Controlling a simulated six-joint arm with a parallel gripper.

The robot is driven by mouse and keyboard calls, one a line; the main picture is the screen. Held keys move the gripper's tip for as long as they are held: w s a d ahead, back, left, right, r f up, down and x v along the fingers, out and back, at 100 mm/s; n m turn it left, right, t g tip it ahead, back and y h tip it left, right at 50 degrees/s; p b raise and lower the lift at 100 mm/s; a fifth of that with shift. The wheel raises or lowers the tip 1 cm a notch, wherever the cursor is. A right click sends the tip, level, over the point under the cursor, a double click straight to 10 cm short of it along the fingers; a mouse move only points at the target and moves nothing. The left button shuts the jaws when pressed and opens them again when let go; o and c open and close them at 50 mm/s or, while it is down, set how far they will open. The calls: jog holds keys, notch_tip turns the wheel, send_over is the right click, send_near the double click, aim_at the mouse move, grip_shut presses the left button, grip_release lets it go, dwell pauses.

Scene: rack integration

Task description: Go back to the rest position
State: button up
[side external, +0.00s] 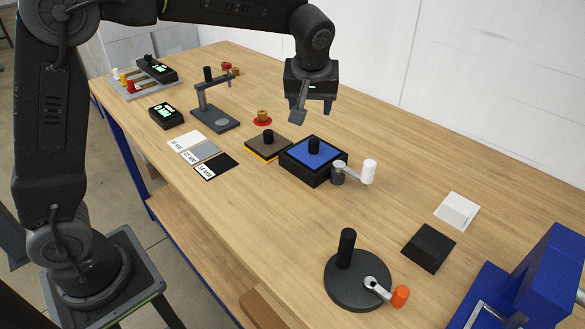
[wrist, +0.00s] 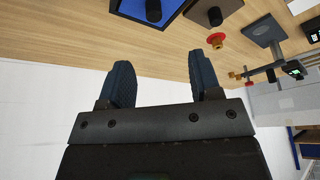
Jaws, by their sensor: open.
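My gripper (side external: 313,112) hangs above the far part of the wooden table (side external: 400,150), behind the black box with the blue top. Its two blue-grey fingers are spread apart with nothing between them. In the wrist view my gripper (wrist: 162,85) also shows open and empty, with bare table and white wall beyond its fingers.
The black box with a blue top (side external: 314,158) stands below my gripper, a white-handled crank (side external: 368,172) at its side. A red and brass knob (side external: 262,117) and a grey stand (side external: 214,112) are to the left. A black disc with an orange-knobbed crank (side external: 356,280) is in front.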

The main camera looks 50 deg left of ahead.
jog(key=s+a+r+m+t+h, duration=0.15)
jog(key=s+r+m, duration=0.3)
jog(key=s, duration=0.85)
jog(key=s+f+m, duration=0.1)
jog(key=s+m, duration=0.1)
jog(key=s, duration=0.5)
jog(key=s+a+f+m+h, duration=0.1)
jog(key=s+f+m, duration=0.1)
jog(key=s, duration=0.5)
jog(key=shift+f+t, duration=0.3)
jog(key=shift+t, duration=0.15)
jog(key=shift+h, duration=0.25)
jog(key=shift+c, duration=0.4)
